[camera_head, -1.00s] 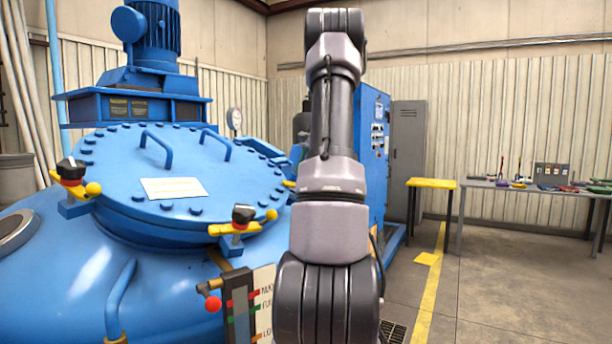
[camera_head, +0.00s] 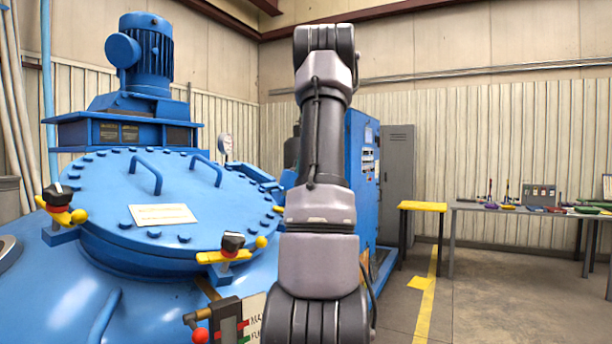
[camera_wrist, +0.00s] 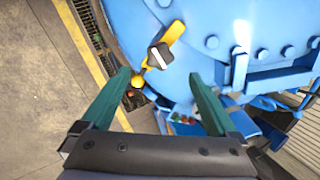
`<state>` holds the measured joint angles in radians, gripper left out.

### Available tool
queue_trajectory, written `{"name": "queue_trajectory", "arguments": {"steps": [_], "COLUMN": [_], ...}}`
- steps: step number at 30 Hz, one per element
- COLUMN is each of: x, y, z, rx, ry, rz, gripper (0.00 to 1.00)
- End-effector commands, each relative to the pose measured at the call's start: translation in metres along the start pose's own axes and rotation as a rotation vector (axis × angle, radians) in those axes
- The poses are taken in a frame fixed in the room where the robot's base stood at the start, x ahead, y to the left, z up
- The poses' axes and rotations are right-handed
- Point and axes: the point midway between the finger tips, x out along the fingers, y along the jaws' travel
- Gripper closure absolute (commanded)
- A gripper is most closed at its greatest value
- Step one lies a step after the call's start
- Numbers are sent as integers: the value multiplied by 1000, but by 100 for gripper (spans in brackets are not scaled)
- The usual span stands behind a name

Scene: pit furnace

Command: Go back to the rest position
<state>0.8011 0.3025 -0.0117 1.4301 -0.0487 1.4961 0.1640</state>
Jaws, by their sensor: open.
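My gripper (camera_wrist: 158,98) shows in the wrist view with its two green fingers spread wide and nothing between them. Past the fingertips is a yellow clamp handle (camera_wrist: 172,34) with a yellow ball end, on the rim of the blue furnace (camera_wrist: 210,15). I cannot judge the gap between the fingers and the furnace exactly, but no contact shows. In the head view my grey arm (camera_head: 322,150) stands upright in the middle, and the gripper is out of that picture.
The furnace lid (camera_head: 110,205) with clamps fills the left. Behind my arm are a blue cabinet (camera_head: 362,170) and a grey locker (camera_head: 397,165). A yellow-topped stand (camera_head: 422,206) and a workbench (camera_head: 470,207) with tools are at the right. Open floor lies in front of them.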

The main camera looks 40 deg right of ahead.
Motion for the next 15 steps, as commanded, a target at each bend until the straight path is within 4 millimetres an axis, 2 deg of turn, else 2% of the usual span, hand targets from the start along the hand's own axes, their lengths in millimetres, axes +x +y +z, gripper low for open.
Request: {"name": "queue_trajectory", "arguments": {"steps": [11, 13, 15], "x": [0, -2, -6], "y": [-1, -4, -8], "z": [4, 17, 44], "rx": [-7, -33, -86], "ry": [0, 3, 9], "rz": [0, -2, -5], "gripper": [6, 6, 6]}}
